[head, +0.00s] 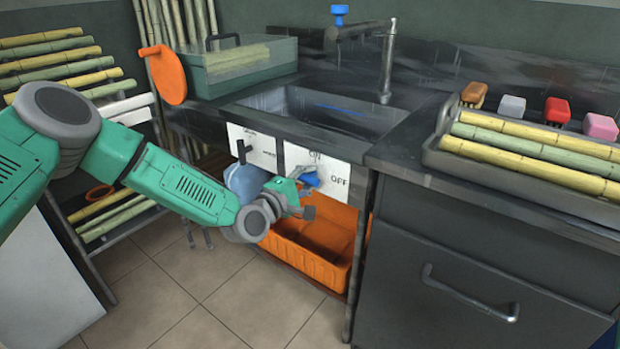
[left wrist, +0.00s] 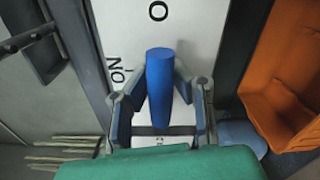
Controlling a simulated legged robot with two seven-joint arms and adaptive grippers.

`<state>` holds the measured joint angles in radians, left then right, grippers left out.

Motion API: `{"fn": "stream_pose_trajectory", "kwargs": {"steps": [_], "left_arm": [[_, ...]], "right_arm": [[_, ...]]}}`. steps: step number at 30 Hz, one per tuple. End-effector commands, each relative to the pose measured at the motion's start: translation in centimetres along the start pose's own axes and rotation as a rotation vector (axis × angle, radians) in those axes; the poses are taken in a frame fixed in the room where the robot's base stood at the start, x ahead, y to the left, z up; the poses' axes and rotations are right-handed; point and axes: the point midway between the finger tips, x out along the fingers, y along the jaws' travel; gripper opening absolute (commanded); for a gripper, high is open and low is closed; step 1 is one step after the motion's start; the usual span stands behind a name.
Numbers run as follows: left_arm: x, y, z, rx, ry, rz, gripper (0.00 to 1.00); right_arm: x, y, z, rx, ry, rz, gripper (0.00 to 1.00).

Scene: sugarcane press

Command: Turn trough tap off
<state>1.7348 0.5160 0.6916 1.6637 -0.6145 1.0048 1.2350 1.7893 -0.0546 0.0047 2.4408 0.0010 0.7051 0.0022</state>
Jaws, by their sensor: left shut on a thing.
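The blue trough tap handle (head: 311,179) is on a white panel (head: 340,183) under the sink, below the "ON" label and left of the "OFF" label. My left gripper (head: 302,193) is at this handle and shut on it. In the left wrist view the blue handle (left wrist: 160,85) stands between the two fingers of my left gripper (left wrist: 160,103), with "ON" printed to its left. The handle's base is hidden behind the gripper. My right gripper is not in view.
An orange crate (head: 312,252) sits below the panel, and a blue rounded object (head: 243,182) hangs just left of my gripper. The sink (head: 330,112) with its faucet (head: 387,65) is above. A grey cabinet (head: 470,275) stands at the right.

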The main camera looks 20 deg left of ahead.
Motion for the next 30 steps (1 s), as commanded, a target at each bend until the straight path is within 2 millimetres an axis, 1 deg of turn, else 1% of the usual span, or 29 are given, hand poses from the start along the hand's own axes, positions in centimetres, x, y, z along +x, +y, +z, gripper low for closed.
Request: {"fn": "stream_pose_trajectory", "kwargs": {"steps": [1, 7, 8, 9, 10, 19, 22, 26, 30], "left_arm": [[-0.3, -0.8, -0.4, -0.002, 0.007, -0.016, 0.0], [-0.3, -0.8, -0.5, -0.001, 0.009, -0.016, 0.0], [-0.3, -0.8, -0.5, -0.001, 0.009, -0.015, 0.23], [-0.3, -0.8, -0.5, -0.001, 0.009, -0.015, 0.37], [-0.3, -0.7, -0.5, -0.001, 0.009, -0.014, 0.42], [-0.2, -0.2, -0.2, 0.001, 0.004, -0.004, 0.42], [-0.8, -0.1, -0.2, 0.001, 0.004, -0.003, 0.42], [-2.9, -0.2, -0.3, -0.001, 0.005, -0.005, 0.42], [-6.0, -0.2, -0.3, -0.003, 0.006, -0.006, 0.42]], "right_arm": [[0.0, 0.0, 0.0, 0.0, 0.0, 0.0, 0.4], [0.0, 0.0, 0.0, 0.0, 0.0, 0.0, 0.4], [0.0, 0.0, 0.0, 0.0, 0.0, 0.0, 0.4], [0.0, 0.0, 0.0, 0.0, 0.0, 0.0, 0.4], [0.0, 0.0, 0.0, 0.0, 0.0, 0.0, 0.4], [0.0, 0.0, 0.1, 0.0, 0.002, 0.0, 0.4], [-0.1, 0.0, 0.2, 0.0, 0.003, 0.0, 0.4], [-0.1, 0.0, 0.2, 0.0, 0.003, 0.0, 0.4], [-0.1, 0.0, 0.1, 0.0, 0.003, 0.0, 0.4]]}}
